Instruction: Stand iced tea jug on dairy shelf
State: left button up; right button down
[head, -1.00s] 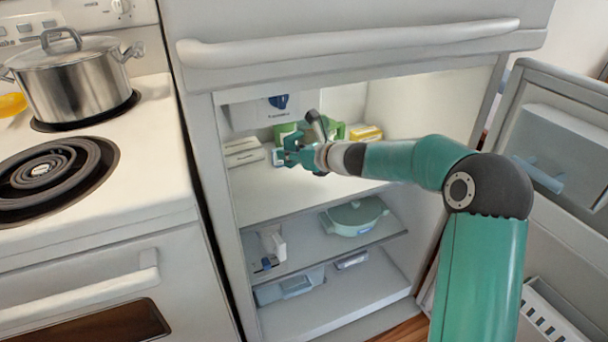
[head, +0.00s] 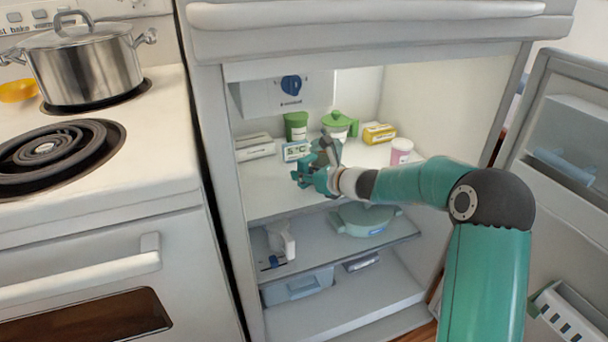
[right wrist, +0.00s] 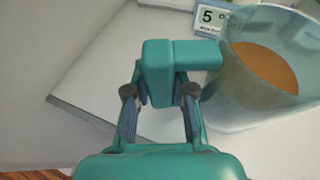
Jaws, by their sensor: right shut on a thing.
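The iced tea jug (right wrist: 262,85) is a see-through bluish vessel with brown tea inside, seen from above on the right of the right wrist view. Its teal handle (right wrist: 157,75) is between the fingers of my right gripper, which is shut on it. In the head view my right gripper (head: 312,175) is over the front part of the fridge's upper shelf (head: 262,195). The jug is hard to make out there, and I cannot tell whether its base touches the shelf. No visible label names the dairy shelf. My left gripper is out of view.
A small display (head: 296,151), a green tub (head: 296,125), a green-lidded pot (head: 340,124), a yellow box (head: 379,134) and a pink-white cup (head: 401,152) stand behind the gripper. The lower shelf holds a lidded pan (head: 362,219). The fridge door (head: 575,120) is open at right.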

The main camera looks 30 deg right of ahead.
jog(key=c, duration=1)
grip_release()
jog(key=shift+r, duration=0.1)
jog(key=shift+s, duration=0.35)
jog(key=p+v, duration=0.2)
jog(key=v, duration=0.8)
jog(key=s+a+f+n+g+y, duration=0.1)
jog(key=s+a+f+n+g, duration=0.3)
jog(key=f, duration=0.5)
jog(key=s+a+f+n+g, duration=0.3)
jog(key=a+f+n, duration=0.2)
jog(key=a+f, duration=0.25)
jog(key=s+a+f+n+g+y, duration=0.1)
jog(key=s+a+f+n+g, duration=0.25)
jog(key=f, duration=0.55)
jog(key=s+a+f+n+g, duration=0.2)
jog(key=s+a+f+n, duration=0.9)
jog(key=n, duration=0.8)
jog(key=s+a, duration=0.3)
jog(key=shift+a+f+n+g, duration=0.2)
jog(key=shift+a+n+g, duration=0.15)
